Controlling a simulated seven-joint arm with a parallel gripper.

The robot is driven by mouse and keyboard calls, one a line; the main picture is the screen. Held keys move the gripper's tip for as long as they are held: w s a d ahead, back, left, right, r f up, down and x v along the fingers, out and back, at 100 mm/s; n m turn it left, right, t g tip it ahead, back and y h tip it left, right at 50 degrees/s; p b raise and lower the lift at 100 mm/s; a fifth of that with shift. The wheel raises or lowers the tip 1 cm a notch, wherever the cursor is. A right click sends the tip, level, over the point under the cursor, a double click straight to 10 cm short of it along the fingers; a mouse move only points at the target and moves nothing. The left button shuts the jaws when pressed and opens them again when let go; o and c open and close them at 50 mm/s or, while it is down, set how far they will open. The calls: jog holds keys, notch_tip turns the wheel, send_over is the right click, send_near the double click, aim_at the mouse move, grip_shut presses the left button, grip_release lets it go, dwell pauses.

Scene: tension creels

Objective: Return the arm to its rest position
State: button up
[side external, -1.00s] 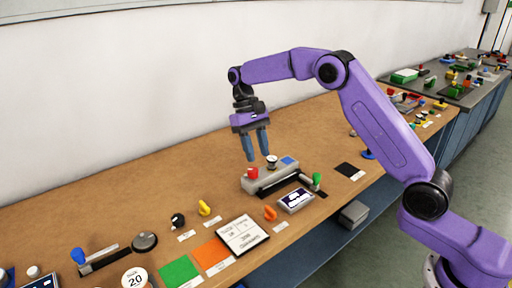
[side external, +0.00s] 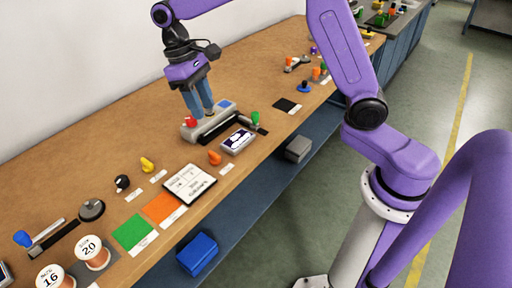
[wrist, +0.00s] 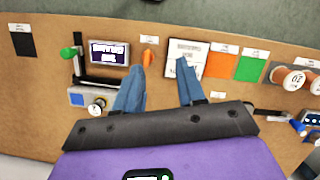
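My purple gripper (side external: 203,111) hangs over the bench, above or just behind a grey device (side external: 212,124) with a red knob (side external: 190,121) and a blue square (side external: 226,104). Its two blue fingers are apart with nothing between them; they are also apart and empty in the wrist view (wrist: 162,78). The side view does not show clearly how high the fingertips are above the device. The fingers hide part of the device there. In the wrist view, the device's round white knob (wrist: 97,106) is left of the fingers.
Near the device are a green-topped lever (side external: 255,118), a display box (side external: 238,141) and an orange knob (side external: 214,158). A white printed card (side external: 189,184), orange and green squares, and spools (side external: 92,252) are at lower left.

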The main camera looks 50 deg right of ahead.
jog(key=s+d+n+t, duration=0.1)
jog(key=s+d+n, duration=0.1)
jog(key=s, duration=0.7)
jog(key=s+d+f+n+t, duration=0.1)
jog(key=s+d+n, duration=0.2)
jog(key=s, duration=0.6)
jog(key=s+d+f+n+t+y, duration=0.1)
jog(key=s+d+n, duration=0.2)
jog(key=s, duration=0.7)
jog(key=shift+d+n, duration=0.15)
jog(key=shift+n, duration=0.45)
